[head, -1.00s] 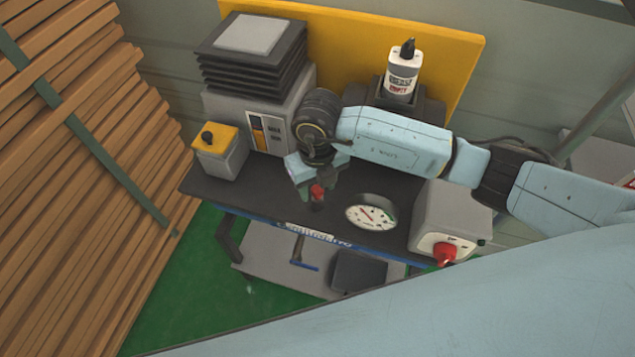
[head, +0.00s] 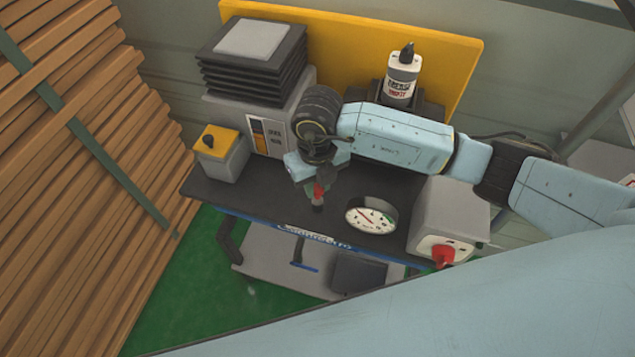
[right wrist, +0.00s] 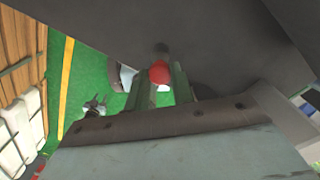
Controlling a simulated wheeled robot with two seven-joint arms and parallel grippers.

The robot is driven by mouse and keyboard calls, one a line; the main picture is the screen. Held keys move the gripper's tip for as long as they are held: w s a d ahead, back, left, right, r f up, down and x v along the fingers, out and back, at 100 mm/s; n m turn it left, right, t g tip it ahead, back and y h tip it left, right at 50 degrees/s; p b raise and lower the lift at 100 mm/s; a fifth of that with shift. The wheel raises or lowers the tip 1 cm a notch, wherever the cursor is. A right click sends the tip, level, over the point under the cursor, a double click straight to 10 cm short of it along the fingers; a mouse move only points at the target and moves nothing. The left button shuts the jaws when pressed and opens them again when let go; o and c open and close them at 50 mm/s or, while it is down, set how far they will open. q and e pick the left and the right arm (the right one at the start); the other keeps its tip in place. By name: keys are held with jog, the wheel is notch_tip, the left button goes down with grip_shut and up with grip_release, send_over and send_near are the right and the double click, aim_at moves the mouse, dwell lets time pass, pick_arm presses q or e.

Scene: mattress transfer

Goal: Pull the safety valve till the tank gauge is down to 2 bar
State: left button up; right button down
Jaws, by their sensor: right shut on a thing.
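The safety valve (head: 318,195) is a small red-topped fitting standing on the dark bench top. My right gripper (head: 316,184) comes down over it from above, shut on its red top. In the right wrist view the red top (right wrist: 159,72) sits between the two fingers of my right gripper (right wrist: 160,85). The tank gauge (head: 370,216) is a round white dial to the right of the valve. Its red needle shows, but the numbers are too small to read. My left gripper is not in view.
A grey box with a red knob (head: 443,254) stands at the bench's right end. A yellow-topped box (head: 221,153) and a grey machine with a black finned top (head: 253,58) stand at left. A white bottle (head: 402,80) is behind my arm. Stacked planks (head: 80,190) lie left.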

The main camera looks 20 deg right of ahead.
aim_at(318, 189)
jog(key=c, duration=1.2)
grip_release()
notch_tip(318, 189, up, 14)
jog(key=shift+f, duration=0.25)
jog(key=shift+f, duration=0.1)
